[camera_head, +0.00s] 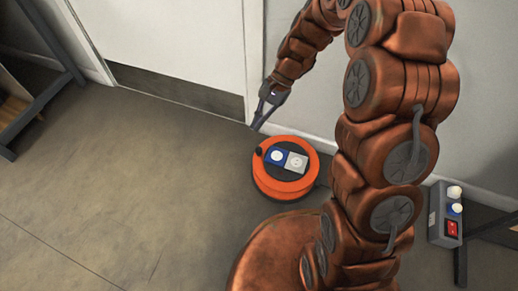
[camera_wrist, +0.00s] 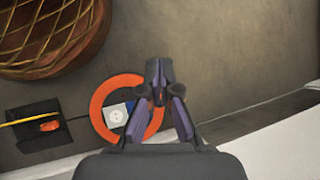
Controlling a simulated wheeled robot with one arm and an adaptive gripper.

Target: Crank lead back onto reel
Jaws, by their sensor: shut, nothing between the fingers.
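The orange reel (camera_head: 264,181) lies flat on the floor near the wall, with a blue socket and a white socket (camera_head: 296,162) on its dark centre. A small black crank knob (camera_head: 259,151) stands at its left rim. In the wrist view the reel (camera_wrist: 101,92) shows as an orange ring, partly hidden by my gripper. My gripper (camera_head: 257,124) is above and just behind the knob, apart from it as far as I can tell. Its fingers (camera_wrist: 158,72) are together and empty in the wrist view.
A white door (camera_head: 165,40) and wall rise behind the reel. A dark frame (camera_head: 45,108) stands at far left. The floor (camera_head: 120,190) left of the reel is clear.

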